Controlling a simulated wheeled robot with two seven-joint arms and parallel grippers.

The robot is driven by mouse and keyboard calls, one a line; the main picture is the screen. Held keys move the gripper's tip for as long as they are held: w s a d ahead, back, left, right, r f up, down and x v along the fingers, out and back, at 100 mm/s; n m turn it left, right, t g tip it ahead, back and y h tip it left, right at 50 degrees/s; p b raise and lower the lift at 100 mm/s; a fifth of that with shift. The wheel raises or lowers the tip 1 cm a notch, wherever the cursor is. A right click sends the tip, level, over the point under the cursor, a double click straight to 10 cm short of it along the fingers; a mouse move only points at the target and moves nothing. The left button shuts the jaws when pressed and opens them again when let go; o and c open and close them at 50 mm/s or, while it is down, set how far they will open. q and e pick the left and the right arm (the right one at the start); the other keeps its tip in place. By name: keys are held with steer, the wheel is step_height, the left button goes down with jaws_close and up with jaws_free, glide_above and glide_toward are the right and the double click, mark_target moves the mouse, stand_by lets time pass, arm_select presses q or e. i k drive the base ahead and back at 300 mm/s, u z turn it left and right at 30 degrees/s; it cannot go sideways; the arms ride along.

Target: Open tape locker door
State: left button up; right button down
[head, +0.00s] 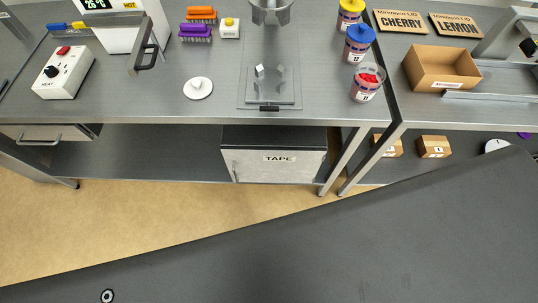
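The tape locker (273,137) is a box with a dark top. It stands on the shelf under the workbench, right of the picture's middle. Its pale grey door (285,172) faces me, carries a "TAPE" label (279,158) and looks shut. A small upright handle (235,171) is at the door's left edge. The bench top hides the back of the locker. Neither of my grippers is in view.
The metal bench (140,104) overhangs the locker, and a bench leg (343,160) stands just right of it. A drawer with a handle (40,142) is at left. Tan floor (150,215) lies before the locker. A large dark surface (330,250) fills the bottom.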

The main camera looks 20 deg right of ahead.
mark_target(261, 164)
steer(key=u, duration=1)
steer(key=k, duration=1.2)
steer(key=z, duration=1.65)
steer(key=i, duration=0.5)
steer(key=u, duration=0.05)
